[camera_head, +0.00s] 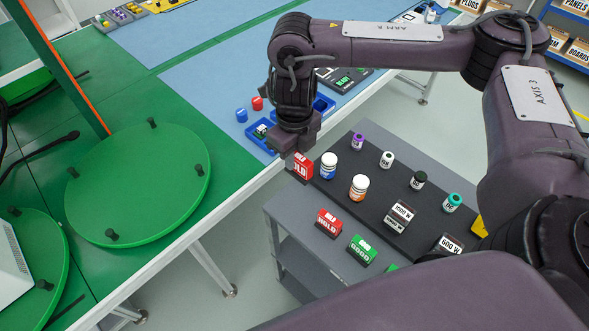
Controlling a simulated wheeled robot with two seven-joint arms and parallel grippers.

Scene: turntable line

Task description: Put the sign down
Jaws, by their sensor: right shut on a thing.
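My right gripper (297,152) points down over the far left corner of the grey cart (283,207) and is shut on a red sign (303,168). The sign has a white panel with dark marks on top and white letters, of which "OLD" shows; the gripper hides part of it. I cannot tell whether its base touches the cart's black mat (338,188). My left gripper is not in view.
Two pill-type bottles, white-blue (328,166) and white-orange (358,188), stand close to the held sign. A green turntable (137,184) and blue bin (261,132) are left.

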